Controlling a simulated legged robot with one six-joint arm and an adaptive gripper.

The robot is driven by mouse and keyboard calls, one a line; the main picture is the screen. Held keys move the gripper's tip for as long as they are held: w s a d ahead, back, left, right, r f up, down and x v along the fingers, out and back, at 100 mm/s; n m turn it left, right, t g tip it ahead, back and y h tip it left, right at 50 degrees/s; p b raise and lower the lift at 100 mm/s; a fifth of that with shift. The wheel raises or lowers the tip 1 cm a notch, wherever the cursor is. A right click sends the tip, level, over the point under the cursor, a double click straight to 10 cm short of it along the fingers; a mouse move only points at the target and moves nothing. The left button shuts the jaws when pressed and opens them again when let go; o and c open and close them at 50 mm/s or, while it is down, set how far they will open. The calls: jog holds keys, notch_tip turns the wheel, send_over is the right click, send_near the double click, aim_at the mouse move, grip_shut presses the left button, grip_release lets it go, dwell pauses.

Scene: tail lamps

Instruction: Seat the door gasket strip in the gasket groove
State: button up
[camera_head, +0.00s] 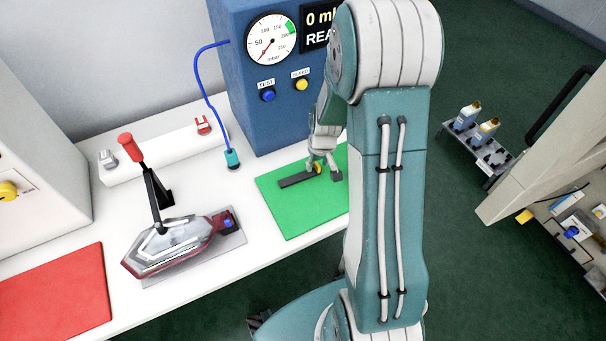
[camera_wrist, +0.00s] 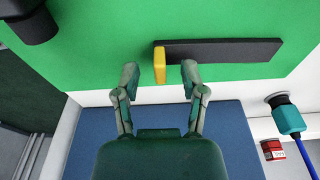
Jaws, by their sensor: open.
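A flat dark strip with a yellow tab at one end lies on the green mat; I take it to be the door gasket strip (camera_head: 296,181). In the wrist view the strip (camera_wrist: 220,51) runs right from the upright yellow tab (camera_wrist: 159,65). My gripper (camera_head: 322,163) is low over the mat at the tab end. In the wrist view my gripper (camera_wrist: 160,76) is open, its fingers apart on either side of the tab, with no clear grip on it. I cannot make out a gasket groove in either view.
A small dark block (camera_head: 337,176) sits on the green mat (camera_head: 290,218) near my gripper. A tail lamp (camera_head: 175,248) lies under a red-handled clamp (camera_head: 131,147) to the left. The blue gauge box (camera_head: 262,120) stands behind the mat. A red mat (camera_head: 55,295) is empty.

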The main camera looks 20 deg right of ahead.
jog(key=shift+f, duration=0.35)
grip_shut()
jog(key=shift+r, duration=0.3)
notch_tip(320, 180, up, 3)
jog(key=shift+s, duration=0.1)
jog(key=s+r, duration=0.9)
jog(key=s, duration=0.4)
jog(key=shift+s+r, duration=0.2)
jog(key=shift+s, duration=0.05)
